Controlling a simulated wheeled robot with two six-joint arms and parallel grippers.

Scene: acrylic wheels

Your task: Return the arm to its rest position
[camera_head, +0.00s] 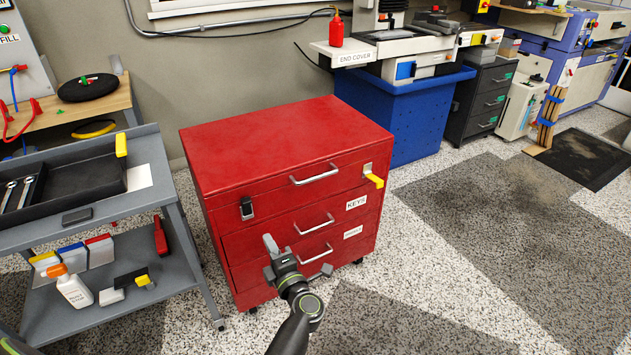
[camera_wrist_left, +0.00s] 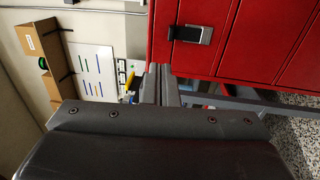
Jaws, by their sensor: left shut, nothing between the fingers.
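My left arm (camera_head: 291,330) comes up from the bottom centre of the head view. Its gripper (camera_head: 270,244) is in front of the lower drawers of the red cabinet (camera_head: 270,145). The gripper is shut and empty. In the left wrist view the gripper's fingers (camera_wrist_left: 161,84) are together, with the cabinet's red front (camera_wrist_left: 240,40) and its black latch (camera_wrist_left: 193,34) beyond them. I cannot tell the exact gap between the gripper and the cabinet. The cabinet's drawers look closed. My right gripper is not in view.
A yellow-tagged key (camera_head: 374,180) is at the cabinet's upper right. A blue bin (camera_head: 410,115) stands behind.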

